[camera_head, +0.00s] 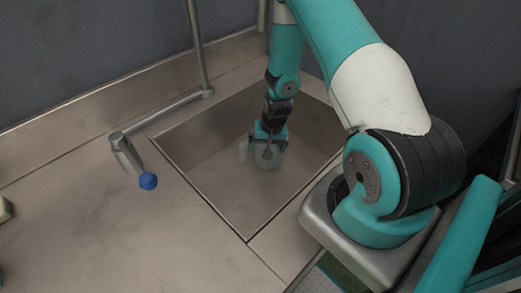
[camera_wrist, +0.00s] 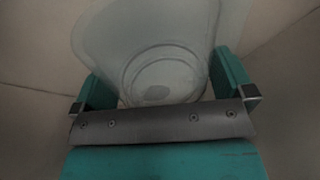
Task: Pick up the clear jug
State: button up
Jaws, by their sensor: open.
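The clear jug (camera_head: 266,157) stands inside the sunken metal basin, partly hidden under my gripper in the head view. In the wrist view the see-through jug (camera_wrist: 155,45) fills the upper middle, with its round base ring showing. My gripper (camera_head: 268,138) reaches down into the basin at the jug. In the wrist view my gripper (camera_wrist: 166,88) is open, with one teal finger on each side of the jug's lower part. I cannot tell whether the fingers touch it.
The basin (camera_head: 225,205) has straight walls close around the gripper. A metal pipe with a blue-tipped spout (camera_head: 148,181) stands at the basin's left edge. The metal counter (camera_head: 110,230) to the left is mostly clear. A dark wall (camera_head: 90,50) rises behind.

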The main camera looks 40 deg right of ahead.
jog(key=c, duration=0.8)
jog(key=shift+o, duration=0.2)
notch_tip(320, 180, up, 20)
jog(key=shift+r, duration=0.2)
